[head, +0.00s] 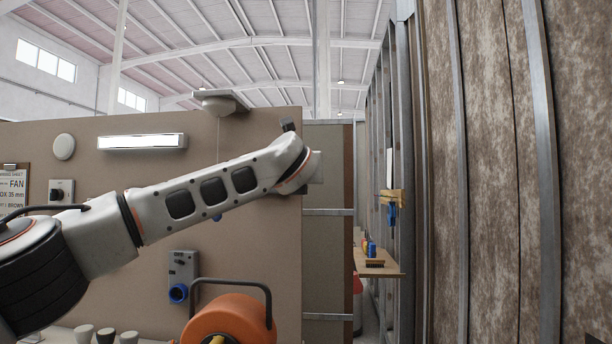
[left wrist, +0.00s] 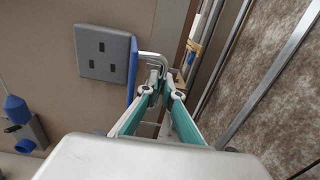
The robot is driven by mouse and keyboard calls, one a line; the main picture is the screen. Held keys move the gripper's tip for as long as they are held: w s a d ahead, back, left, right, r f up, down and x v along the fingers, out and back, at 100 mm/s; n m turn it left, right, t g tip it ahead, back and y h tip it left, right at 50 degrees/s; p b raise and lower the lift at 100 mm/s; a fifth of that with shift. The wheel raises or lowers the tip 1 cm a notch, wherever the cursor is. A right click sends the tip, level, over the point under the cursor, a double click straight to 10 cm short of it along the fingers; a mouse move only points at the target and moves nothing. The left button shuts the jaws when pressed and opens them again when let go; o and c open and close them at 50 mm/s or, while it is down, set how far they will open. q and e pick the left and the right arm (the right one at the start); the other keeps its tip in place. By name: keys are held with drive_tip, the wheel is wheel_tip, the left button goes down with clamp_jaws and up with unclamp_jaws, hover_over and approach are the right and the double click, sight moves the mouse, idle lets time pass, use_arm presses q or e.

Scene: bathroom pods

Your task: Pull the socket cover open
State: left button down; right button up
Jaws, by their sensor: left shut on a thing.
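The socket (left wrist: 103,53) is a grey square plate with three dark slots on the beige wall in the left wrist view. Its blue cover (left wrist: 132,68) stands out from the wall at the plate's right edge, so the slots are exposed. A pale bent handle (left wrist: 150,54) reaches from the cover to my fingertips. My left gripper (left wrist: 163,83) is shut on this handle, right of the cover. In the head view my left arm reaches to the wall's right end; its fingers and the socket cover are hidden there. My right gripper is in neither view.
A grey box with a blue round outlet (head: 179,291) is lower on the wall. An orange reel (head: 232,322) and several cups (head: 106,336) stand below. A wooden shelf (head: 378,265) with a brush is in the gap, beside metal studs and a brown panel wall (head: 500,170).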

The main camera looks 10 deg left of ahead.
use_arm(q)
drive_tip(key=shift+d+f, duration=0.1)
drive_tip(key=shift+d, duration=0.1)
drive_tip(key=c, duration=2.5)
unclamp_jaws()
drive_tip(key=s, duration=1.2)
drive_tip(key=shift+d, duration=0.3)
